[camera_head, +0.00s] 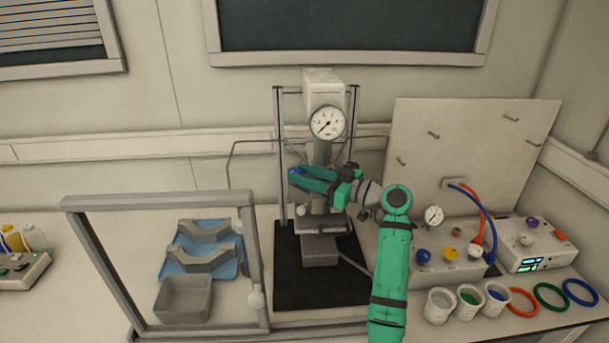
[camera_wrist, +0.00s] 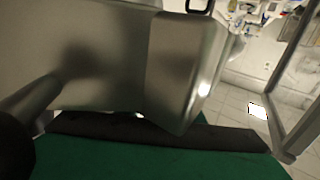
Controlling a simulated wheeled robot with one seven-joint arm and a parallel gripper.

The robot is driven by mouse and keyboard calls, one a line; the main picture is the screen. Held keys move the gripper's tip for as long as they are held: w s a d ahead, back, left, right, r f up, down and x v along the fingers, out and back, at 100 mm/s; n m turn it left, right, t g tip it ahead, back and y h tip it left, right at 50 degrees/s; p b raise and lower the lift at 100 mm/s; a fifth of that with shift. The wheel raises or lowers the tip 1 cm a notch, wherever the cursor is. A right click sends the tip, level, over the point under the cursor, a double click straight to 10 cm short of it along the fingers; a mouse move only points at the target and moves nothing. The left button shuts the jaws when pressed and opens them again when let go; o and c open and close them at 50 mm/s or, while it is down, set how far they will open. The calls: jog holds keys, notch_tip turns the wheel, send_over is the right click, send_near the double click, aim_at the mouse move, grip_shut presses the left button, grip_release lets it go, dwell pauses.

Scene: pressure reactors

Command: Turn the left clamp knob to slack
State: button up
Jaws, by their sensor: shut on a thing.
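The reactor stands mid-bench in the head view, with a pale head block (camera_head: 322,85), a round gauge (camera_head: 327,122) and a metal neck below it. My green gripper (camera_head: 298,174) reaches leftward across the front of the reactor, at the height of its clamp. Its fingertips are at the left side of the clamp, shut on a small blue part that appears to be the left clamp knob (camera_head: 295,171). The fingers hide most of the clamp, so the knob's angle cannot be told. In the wrist view a large metal body (camera_wrist: 100,60) fills the left and centre, above a green part of my gripper.
An open grey frame (camera_head: 160,198) stands at left, with a blue tray (camera_head: 172,268) and grey bin (camera_head: 183,300) behind it. A pegboard (camera_head: 460,140), control boxes (camera_head: 535,245), cups (camera_head: 440,305) and coloured rings (camera_head: 580,292) are at right. A black mat (camera_head: 290,290) lies under the reactor.

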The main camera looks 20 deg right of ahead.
jog(key=shift+f, duration=0.1)
jog(key=o, duration=0.8)
jog(key=shift+m+t+h, duration=0.3)
jog(key=shift+h, duration=0.1)
